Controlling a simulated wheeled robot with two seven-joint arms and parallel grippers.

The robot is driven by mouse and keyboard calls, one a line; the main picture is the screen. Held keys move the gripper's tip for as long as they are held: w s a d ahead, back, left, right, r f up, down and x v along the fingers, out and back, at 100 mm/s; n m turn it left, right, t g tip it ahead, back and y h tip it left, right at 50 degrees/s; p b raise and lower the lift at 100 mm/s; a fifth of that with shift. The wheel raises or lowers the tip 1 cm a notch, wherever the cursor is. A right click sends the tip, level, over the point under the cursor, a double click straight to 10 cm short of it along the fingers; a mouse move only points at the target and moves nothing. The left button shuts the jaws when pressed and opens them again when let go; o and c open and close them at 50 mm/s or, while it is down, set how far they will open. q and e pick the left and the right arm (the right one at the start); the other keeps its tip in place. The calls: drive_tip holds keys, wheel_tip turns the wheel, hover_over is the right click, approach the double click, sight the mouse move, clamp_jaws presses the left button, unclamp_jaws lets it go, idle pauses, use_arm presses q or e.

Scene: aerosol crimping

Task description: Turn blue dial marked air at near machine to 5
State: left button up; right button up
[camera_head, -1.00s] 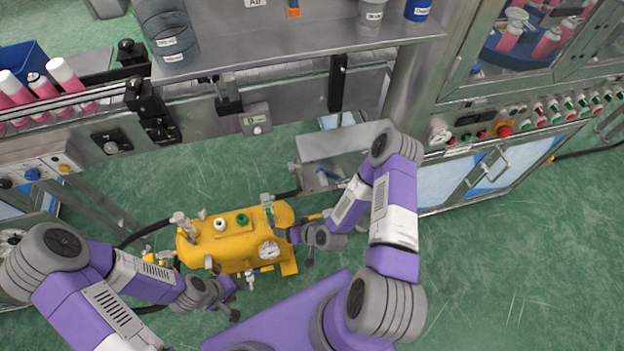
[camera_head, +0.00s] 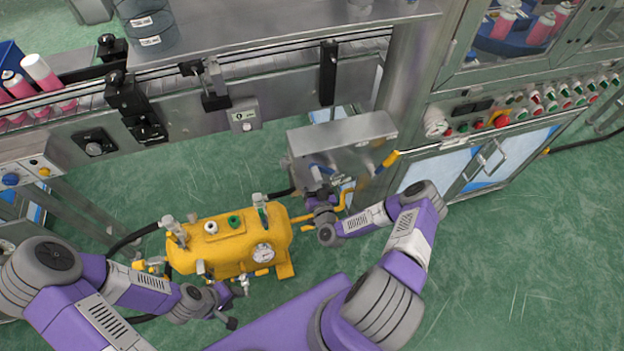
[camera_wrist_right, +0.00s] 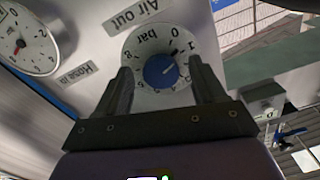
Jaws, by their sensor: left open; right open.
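In the right wrist view the blue dial (camera_wrist_right: 165,70) sits on a round white scale (camera_wrist_right: 140,47) marked "bar", which appears upside down. Its pointer mark faces the upper right, near the 1. My right gripper (camera_wrist_right: 166,80) is open, with its fingers on either side of the dial; I cannot tell whether they touch it. In the head view my right gripper (camera_head: 318,188) is at the front of a grey metal box (camera_head: 343,140), and the dial is hidden. My left gripper (camera_head: 233,306) is open and empty, low beside the yellow tank (camera_head: 225,248).
A pressure gauge (camera_wrist_right: 27,42) and labels reading "Air out" (camera_wrist_right: 138,14) and "Hose in" (camera_wrist_right: 79,74) are near the dial. A yellow hose (camera_head: 388,160) is by the box. A conveyor (camera_head: 225,75) runs behind. Green floor is free at the right.

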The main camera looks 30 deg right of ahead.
drive_tip(key=shift+w+d, duration=0.1)
drive_tip(key=shift+w, duration=0.45)
drive_tip(key=shift+c, duration=0.3)
drive_tip(key=c, duration=0.9)
drive_tip(key=shift+c, duration=0.2)
